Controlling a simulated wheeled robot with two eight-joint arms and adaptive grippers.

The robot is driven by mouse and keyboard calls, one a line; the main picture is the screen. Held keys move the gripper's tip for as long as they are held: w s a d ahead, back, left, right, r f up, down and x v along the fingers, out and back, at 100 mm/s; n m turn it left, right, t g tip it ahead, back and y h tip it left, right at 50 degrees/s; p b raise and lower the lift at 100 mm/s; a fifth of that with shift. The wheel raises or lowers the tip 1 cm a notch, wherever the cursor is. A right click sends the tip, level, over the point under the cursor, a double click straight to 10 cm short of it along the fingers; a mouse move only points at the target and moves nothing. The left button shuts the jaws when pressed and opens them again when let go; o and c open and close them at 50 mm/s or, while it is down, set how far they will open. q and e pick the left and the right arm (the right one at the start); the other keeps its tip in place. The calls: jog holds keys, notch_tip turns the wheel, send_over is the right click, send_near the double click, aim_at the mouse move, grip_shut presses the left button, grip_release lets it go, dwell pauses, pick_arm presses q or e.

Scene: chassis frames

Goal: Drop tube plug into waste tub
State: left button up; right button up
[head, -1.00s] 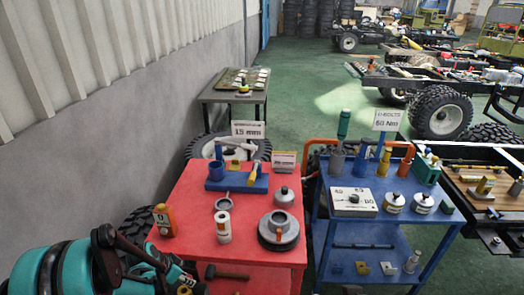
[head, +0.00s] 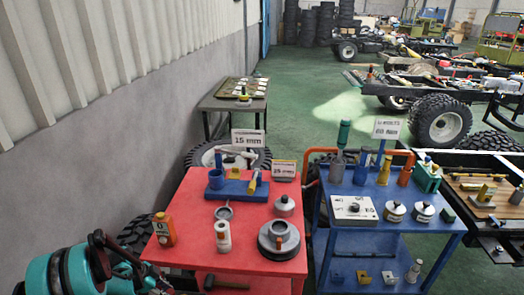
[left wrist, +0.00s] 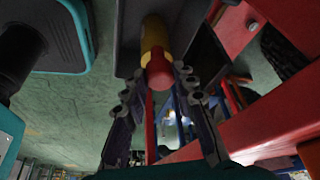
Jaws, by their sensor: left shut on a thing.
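My left gripper (left wrist: 158,88) is shut on a short cylinder with a yellow body and a red end, seemingly the tube plug (left wrist: 158,68). In the left wrist view, the red end points towards the camera between the fingers, and dark grey surfaces flank the yellow part. In the head view, my left arm comes in at the bottom left, beside the red cart; its gripper is mostly cut off by the bottom edge and the plug cannot be made out there. I cannot identify a waste tub in either view. My right gripper is not in view.
The red cart (head: 192,208) carries an orange bottle (head: 164,230), a white canister (head: 222,236), a round hub (head: 278,240) and a blue block (head: 236,188). A blue cart (head: 345,248) stands to its right. A wall (head: 110,110) runs along the left.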

pick_arm(q)
jog(key=shift+f, duration=0.65)
jog(key=o, duration=1)
jog(key=shift+r, duration=0.15)
jog(key=v, duration=1.2)
